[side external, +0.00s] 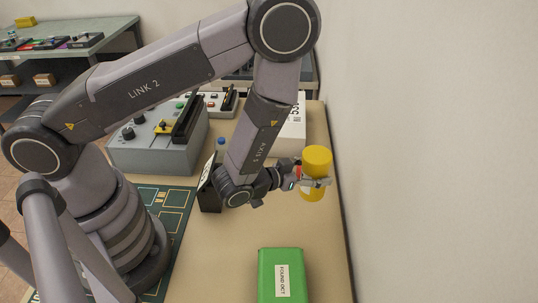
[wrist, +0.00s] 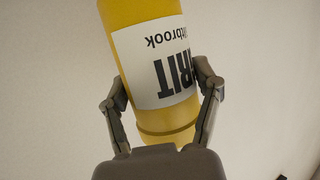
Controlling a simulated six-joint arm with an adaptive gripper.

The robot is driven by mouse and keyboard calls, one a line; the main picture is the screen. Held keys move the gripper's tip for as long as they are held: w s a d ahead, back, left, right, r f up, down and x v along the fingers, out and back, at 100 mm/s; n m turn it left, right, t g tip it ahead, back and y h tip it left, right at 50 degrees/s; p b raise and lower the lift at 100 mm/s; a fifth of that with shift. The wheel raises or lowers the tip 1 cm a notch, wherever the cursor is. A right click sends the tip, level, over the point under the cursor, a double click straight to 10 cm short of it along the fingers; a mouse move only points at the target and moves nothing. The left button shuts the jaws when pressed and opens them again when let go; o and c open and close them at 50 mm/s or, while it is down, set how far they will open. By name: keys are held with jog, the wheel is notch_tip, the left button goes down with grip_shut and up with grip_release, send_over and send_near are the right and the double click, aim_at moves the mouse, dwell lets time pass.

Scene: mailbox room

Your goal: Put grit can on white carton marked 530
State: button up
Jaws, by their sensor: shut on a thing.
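The grit can (side external: 317,160) is a yellow cylinder held in my gripper (side external: 314,183) above the right side of the table, near the wall. In the wrist view the can (wrist: 125,20) stands slightly tilted between the two fingers of my gripper (wrist: 163,100), and its white label reads GRIT upside down. The fingers are shut on its sides. The white carton (side external: 293,135) lies on the table behind my gripper, with dark marking turned sideways on it. My forearm hides its left part.
A green box (side external: 281,260) with a white label stands at the front. A dark sign-like object (side external: 209,195) stands left of my wrist. A grey control box (side external: 160,152) is at the back left. The pale wall (side external: 430,150) is close on the right.

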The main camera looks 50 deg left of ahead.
jog(key=w+a+r+n+y, duration=0.1)
jog(key=a+r+n+y, duration=0.2)
jog(key=a, duration=0.6)
jog(key=w+a+r+n+g+y, duration=0.1)
jog(key=w+a+r+n+y, duration=0.15)
jog(key=a+r, duration=0.55)
jog(key=a+r+n+y, duration=0.1)
jog(key=a+r+y, duration=0.15)
jog(key=a, duration=0.85)
jog(key=shift+y, duration=0.3)
jog(key=shift+w+a+f, duration=0.5)
jog(key=shift+w+f, duration=1.7)
jog(key=shift+w, duration=0.05)
jog(key=shift+w+a+f, duration=0.55)
jog(key=shift+w+f, duration=1.7)
jog(key=shift+w+a+f, duration=0.5)
jog(key=shift+w+f, duration=1.7)
jog(key=shift+w, duration=0.05)
jog(key=o, duration=1.2)
jog(key=shift+f, duration=0.2)
